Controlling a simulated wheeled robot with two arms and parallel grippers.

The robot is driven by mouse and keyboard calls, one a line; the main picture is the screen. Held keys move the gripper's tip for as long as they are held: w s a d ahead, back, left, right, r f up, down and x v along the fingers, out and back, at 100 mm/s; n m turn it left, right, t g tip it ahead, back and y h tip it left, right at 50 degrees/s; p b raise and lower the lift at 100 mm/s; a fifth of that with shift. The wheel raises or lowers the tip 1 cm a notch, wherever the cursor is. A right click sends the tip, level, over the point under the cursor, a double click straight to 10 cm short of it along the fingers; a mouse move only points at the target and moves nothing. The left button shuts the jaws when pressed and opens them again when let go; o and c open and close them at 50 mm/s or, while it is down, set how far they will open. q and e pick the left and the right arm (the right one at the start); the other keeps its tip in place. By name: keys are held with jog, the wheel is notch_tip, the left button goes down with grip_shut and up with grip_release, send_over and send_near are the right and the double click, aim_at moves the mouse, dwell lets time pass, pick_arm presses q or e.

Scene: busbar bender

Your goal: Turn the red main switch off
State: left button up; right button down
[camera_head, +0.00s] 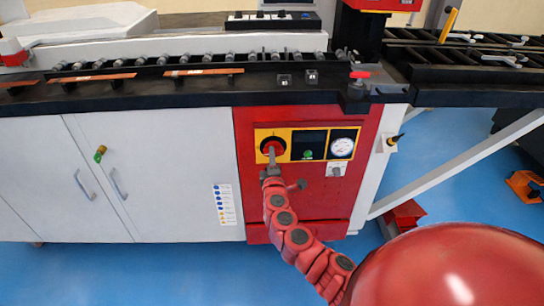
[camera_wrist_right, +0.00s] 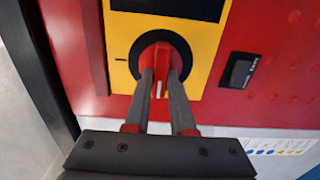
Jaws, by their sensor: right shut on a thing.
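The red main switch (camera_head: 272,145) is a round knob on a yellow panel at the upper left of the red cabinet front. In the right wrist view the red switch handle (camera_wrist_right: 160,58) stands out from a dark ring on a yellow plate. My right gripper (camera_head: 271,158) reaches up to the switch from below. In the right wrist view its two grey fingers (camera_wrist_right: 161,84) lie on either side of the red handle and are shut on it. A small white mark shows between the fingers. My left gripper is not in view.
Beside the switch are a dark display with a green button (camera_head: 308,145) and a round gauge (camera_head: 342,147). A small grey switch box (camera_head: 336,170) sits below the gauge. White cabinet doors (camera_head: 115,175) stand to the left. Blue floor (camera_head: 445,125) is open at right.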

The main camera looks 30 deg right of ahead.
dwell(0.3)
jog(key=c, duration=0.8)
grip_release()
jog(key=shift+o, duration=0.2)
jog(key=v, duration=1.7)
jog(key=shift+s+p, duration=0.2)
jog(key=shift+p, duration=0.2)
